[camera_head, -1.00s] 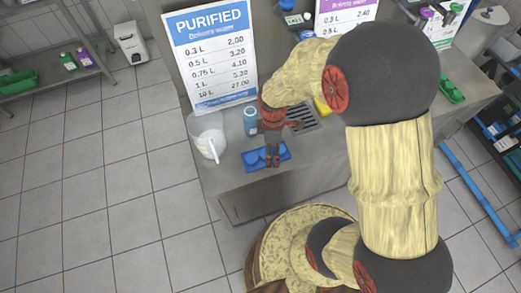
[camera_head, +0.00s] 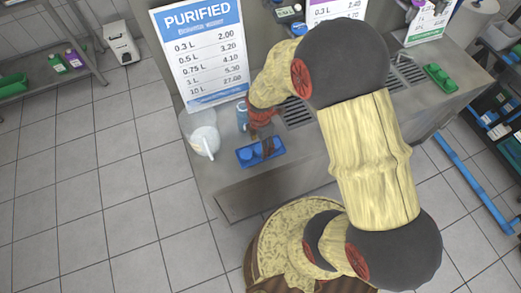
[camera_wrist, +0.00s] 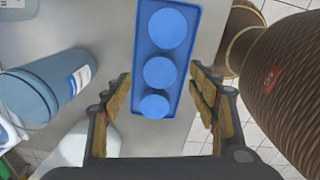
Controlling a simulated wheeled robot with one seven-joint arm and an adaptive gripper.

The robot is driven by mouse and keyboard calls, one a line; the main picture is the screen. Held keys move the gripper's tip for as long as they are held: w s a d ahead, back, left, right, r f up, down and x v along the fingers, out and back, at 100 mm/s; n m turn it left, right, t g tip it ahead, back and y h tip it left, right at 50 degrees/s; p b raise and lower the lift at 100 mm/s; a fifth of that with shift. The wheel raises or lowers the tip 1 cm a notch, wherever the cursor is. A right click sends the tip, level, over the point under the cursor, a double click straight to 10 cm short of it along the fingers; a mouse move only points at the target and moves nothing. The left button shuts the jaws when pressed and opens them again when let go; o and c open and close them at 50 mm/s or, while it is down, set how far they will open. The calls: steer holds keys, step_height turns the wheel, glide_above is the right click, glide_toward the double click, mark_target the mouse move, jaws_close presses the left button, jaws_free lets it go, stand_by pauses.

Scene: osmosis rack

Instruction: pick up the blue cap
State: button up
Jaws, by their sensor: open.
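A blue tray (camera_head: 275,155) lies near the front edge of the counter. In the wrist view, the tray (camera_wrist: 190,60) holds three round blue caps in a row: a far cap (camera_wrist: 169,28), a middle cap (camera_wrist: 160,71) and a near cap (camera_wrist: 154,105). My gripper (camera_wrist: 160,73) is open and empty, with one finger on each side of the tray in that view. In the head view, my gripper (camera_head: 262,143) is over the tray and hides part of it. The gap between the fingers and the caps is hard to judge.
A blue bottle (camera_head: 242,115) stands just behind the tray, and a white jug (camera_head: 206,138) is to its left. The purified-water price sign (camera_head: 200,50) stands behind. A drain grille (camera_head: 298,113) is to the right. A green tray (camera_head: 441,77) lies farther right.

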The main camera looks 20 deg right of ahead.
step_height(320, 180, down, 2)
steer(key=shift+f, duration=0.1)
steer(key=shift+c, duration=0.3)
steer(key=c, duration=0.7)
